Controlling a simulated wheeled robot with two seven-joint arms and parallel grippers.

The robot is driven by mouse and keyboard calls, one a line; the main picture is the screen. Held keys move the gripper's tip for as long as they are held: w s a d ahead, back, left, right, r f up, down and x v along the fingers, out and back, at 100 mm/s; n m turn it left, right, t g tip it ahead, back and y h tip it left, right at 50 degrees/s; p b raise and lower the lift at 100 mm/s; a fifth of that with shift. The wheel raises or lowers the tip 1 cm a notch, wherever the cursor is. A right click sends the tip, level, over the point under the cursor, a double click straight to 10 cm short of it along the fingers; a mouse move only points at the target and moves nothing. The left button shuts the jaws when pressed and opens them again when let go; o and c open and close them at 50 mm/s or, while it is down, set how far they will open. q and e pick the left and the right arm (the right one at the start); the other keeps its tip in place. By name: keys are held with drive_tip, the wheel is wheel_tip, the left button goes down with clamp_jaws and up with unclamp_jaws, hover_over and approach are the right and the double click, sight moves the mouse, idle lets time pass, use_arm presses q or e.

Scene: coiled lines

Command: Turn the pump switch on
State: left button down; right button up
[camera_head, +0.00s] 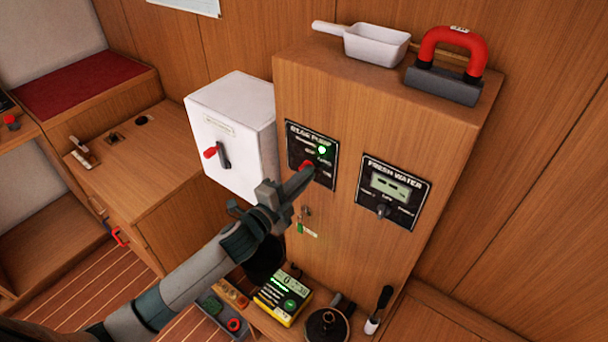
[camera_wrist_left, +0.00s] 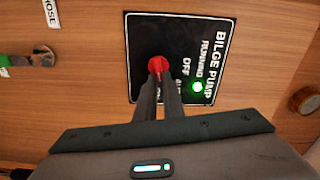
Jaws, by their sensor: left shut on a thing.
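The bilge pump panel (camera_head: 325,171) is a black plate on the front of the wooden cabinet, and it also shows in the left wrist view (camera_wrist_left: 225,20). Its red switch knob (camera_wrist_left: 160,64) sits at the lower part of the panel. A green light (camera_head: 322,149) glows on the panel, by the word RUNNING in the left wrist view. My left gripper (camera_head: 301,178) is shut on the red knob, its fingertips at the panel face. The fingers partly cover the knob and the labels near it. My right gripper is not seen.
A fresh water panel (camera_head: 394,191) is to the right on the same cabinet. A white box (camera_head: 232,135) with a red-tipped handle stands left. A key with a green tag (camera_head: 305,226) hangs below the panel. A yellow device (camera_head: 284,295) and other items lie below.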

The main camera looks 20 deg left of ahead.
use_arm(q)
drive_tip(key=shift+f+m, duration=0.2)
drive_tip(key=shift+m, duration=0.9)
drive_tip(key=c, duration=1.9)
unclamp_jaws()
drive_tip(key=shift+o, duration=0.2)
drive_tip(key=b+v, duration=0.6)
drive_tip(key=v, duration=1.1)
drive_tip(key=shift+s, duration=0.2)
